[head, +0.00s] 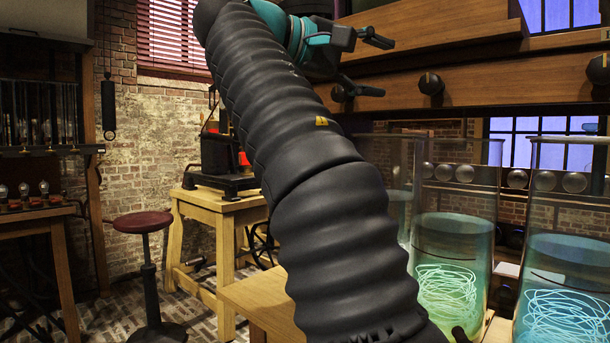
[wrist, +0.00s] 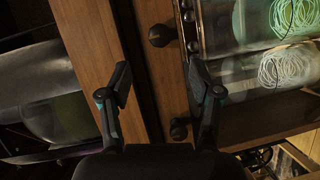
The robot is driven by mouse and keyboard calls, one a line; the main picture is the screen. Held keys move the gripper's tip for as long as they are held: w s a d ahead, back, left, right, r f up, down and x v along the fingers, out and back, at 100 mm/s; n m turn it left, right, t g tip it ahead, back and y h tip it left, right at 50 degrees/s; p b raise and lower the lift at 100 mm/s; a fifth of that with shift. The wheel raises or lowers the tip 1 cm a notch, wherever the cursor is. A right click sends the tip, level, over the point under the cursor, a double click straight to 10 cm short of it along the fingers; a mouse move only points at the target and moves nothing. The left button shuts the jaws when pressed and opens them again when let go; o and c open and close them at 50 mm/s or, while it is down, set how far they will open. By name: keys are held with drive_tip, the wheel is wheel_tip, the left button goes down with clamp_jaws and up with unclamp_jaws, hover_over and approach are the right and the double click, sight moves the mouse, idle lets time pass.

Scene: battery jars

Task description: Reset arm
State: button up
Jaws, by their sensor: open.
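My gripper (head: 368,64) is raised at the top of the head view, in front of a wooden beam (head: 480,88) with dark knobs. In the wrist view my gripper (wrist: 158,82) is open, with nothing between its two fingers. My black ribbed arm crosses the middle of the head view. To its right stand tall glass jars: one with a glowing green coil (head: 448,285) and one with a blue coil (head: 565,310). The jars also show at the upper right of the wrist view (wrist: 238,28). The gripper is apart from them.
A round red stool (head: 143,222) stands on the floor at left. Behind it is a wooden table (head: 215,199) with a dark machine on it. A shelf with small bulbs (head: 40,206) is at the far left. Some brick floor shows clear between them.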

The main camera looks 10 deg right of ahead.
drive_tip(key=w+a+f+n+t+y, duration=0.3)
drive_tip(key=w+a+f, duration=0.1)
drive_tip(key=w+f, duration=0.3)
drive_tip(key=w+a+f+n+t+y, duration=0.2)
drive_tip(key=w+a+f+y, duration=0.15)
drive_tip(key=w+f, duration=0.35)
wheel_tip(320, 180, down, 16)
drive_tip(key=s+a+g+y, duration=0.1)
drive_tip(key=s+a+y, duration=0.1)
drive_tip(key=s+y, duration=0.15)
drive_tip(key=s+d+f+m+g+y, duration=0.1)
drive_tip(key=s+d+f+m+y, duration=0.2)
drive_tip(key=s+f, duration=0.9)
drive_tip(key=s+d+f+m+g+y, duration=0.2)
drive_tip(key=s+d+f+m, duration=0.1)
drive_tip(key=s+f, duration=1)
drive_tip(key=shift+s+d+m+y, duration=0.3)
drive_tip(key=shift+s+y, duration=0.1)
drive_tip(key=shift+s, duration=1.05)
